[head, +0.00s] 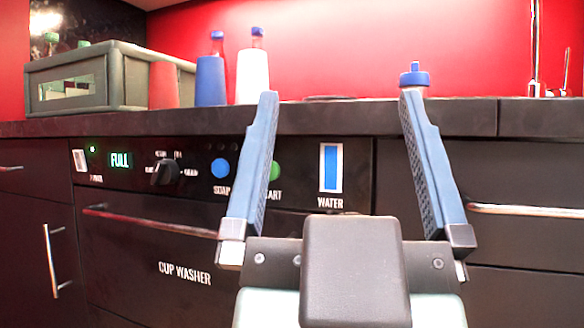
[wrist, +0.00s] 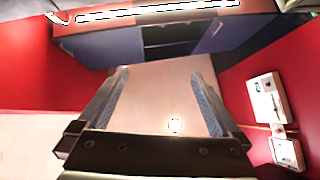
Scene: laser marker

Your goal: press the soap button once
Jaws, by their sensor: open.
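The soap button (head: 220,168) is a round blue button on the black front panel of the cup washer (head: 140,240). Its label sits just below and is partly covered by my gripper's left finger. My gripper (head: 340,95) is open and empty, with its fingers pointing up and wide apart. In the head view, the left finger is just right of the soap button. Contact with the panel cannot be told. The wrist view shows the open fingers (wrist: 160,74) against the room, without the button.
A green start button (head: 275,169) is partly behind the left finger. A water gauge (head: 331,167), a dial (head: 165,172) and a lit FULL display (head: 120,159) share the panel. A handle (head: 150,222) runs below. Bottles, cups and a grey box (head: 115,90) stand on the counter.

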